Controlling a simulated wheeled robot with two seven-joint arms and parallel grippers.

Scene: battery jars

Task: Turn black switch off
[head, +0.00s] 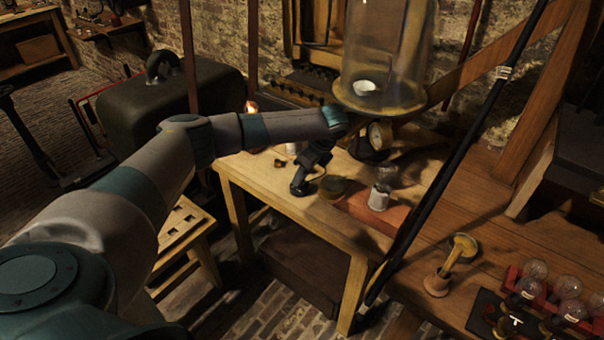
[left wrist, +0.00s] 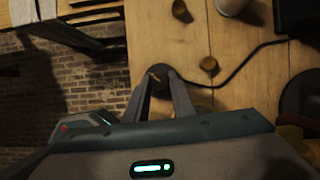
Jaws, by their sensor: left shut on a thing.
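The black switch (left wrist: 160,70) is a dark round piece with a small brass-coloured lever, near the edge of the wooden table in the left wrist view. A black cable runs from it to the right. My left gripper (left wrist: 158,82) has its two fingers at the switch, one on each side of the lever, and is closed on it. In the head view my left gripper (head: 303,183) points down at the near left part of the table; it hides most of the switch there. My right gripper is in neither view.
The wooden table (head: 250,175) carries a pale cup (head: 379,197) and a dark round piece (head: 333,187). A glass jar (head: 385,50) stands behind. A black pole (head: 450,150) crosses at right, near bulbs (head: 534,270).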

